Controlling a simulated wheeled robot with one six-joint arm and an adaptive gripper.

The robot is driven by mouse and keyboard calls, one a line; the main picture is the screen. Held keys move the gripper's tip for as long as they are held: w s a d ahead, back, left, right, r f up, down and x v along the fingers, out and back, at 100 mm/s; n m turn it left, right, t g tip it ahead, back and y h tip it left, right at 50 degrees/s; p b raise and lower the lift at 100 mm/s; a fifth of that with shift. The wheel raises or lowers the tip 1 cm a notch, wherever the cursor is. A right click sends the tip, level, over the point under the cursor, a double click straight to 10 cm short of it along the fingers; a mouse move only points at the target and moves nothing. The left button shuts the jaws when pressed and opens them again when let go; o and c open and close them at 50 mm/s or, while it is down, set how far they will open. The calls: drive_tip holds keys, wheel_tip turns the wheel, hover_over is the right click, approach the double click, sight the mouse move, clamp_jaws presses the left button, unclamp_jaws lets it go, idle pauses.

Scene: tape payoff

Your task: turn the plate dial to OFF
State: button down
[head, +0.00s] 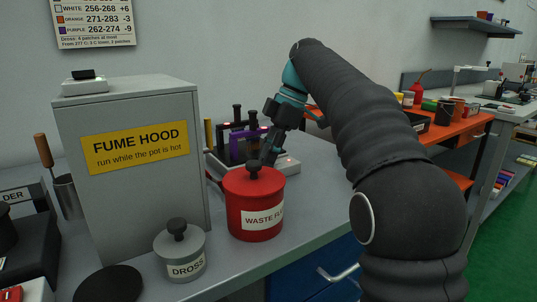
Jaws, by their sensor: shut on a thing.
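My gripper (268,156) points down behind the lid knob of the red waste flux pot, at the front of a low pale plate unit (291,166). Its jaws are closed on what appears to be the plate dial. The dial itself is hidden by the fingers and the red pot, so its setting cannot be read.
The red waste flux pot (240,212) stands close in front of the gripper. The grey fume hood box (135,215) rises on the left. A grey dross pot (180,252) stands nearer. An orange bench (445,132) lies beyond my arm.

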drive_tip(key=shift+n+g, duration=0.3)
drive_tip(key=shift+n, duration=0.5)
drive_tip(key=c, duration=1.2)
unclamp_jaws()
drive_tip(key=shift+c, duration=0.2)
